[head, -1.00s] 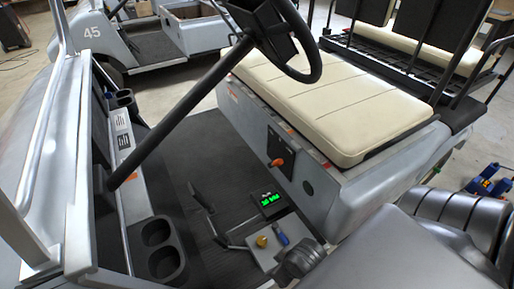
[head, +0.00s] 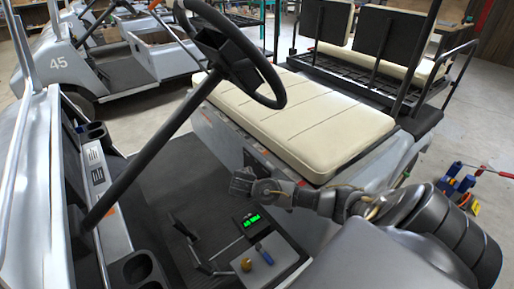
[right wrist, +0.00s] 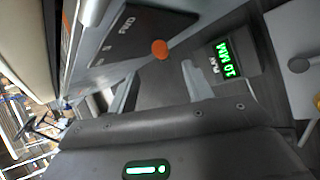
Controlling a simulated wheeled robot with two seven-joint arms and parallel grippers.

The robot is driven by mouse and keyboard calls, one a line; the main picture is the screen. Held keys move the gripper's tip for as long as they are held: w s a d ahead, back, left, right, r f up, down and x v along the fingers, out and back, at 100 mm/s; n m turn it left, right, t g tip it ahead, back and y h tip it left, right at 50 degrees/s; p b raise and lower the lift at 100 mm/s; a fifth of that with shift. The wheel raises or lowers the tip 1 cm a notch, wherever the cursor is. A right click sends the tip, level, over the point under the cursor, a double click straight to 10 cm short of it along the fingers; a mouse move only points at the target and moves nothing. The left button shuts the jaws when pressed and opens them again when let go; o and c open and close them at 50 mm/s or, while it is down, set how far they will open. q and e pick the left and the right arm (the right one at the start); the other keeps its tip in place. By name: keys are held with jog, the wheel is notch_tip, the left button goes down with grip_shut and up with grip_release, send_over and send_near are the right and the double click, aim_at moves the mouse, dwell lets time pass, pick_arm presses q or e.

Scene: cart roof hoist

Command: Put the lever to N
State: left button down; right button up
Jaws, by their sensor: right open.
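The lever's round orange knob (right wrist: 160,49) shows in the right wrist view at the edge of a black panel (right wrist: 118,35) marked FWD. No N mark is readable, so I cannot tell the lever's setting. My right gripper (right wrist: 161,72) is open, its two grey fingers pointing toward the knob, which lies just past and between the fingertips. They appear apart from it. In the head view my right gripper (head: 240,183) is in front of the seat base and hides the knob and most of the panel. My left gripper is not in view.
A green-lit display (head: 251,219) stands on the cart floor, beside a grey box with a yellow knob (head: 246,265) and a blue handle (head: 264,254). The steering column (head: 150,142) crosses on the left. The cream seat (head: 310,120) is above the panel.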

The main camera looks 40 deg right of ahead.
jog(key=b+x, duration=0.2)
jog(key=x, duration=0.8)
jog(key=shift+s+a+b, duration=0.1)
jog(key=shift+b, duration=0.2)
jog(key=shift+w+d+f, duration=0.2)
jog(key=shift+d+f, duration=0.05)
jog(key=shift+f, duration=0.1)
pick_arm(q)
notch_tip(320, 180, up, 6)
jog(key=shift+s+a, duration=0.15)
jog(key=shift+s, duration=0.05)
pick_arm(e)
grip_shut()
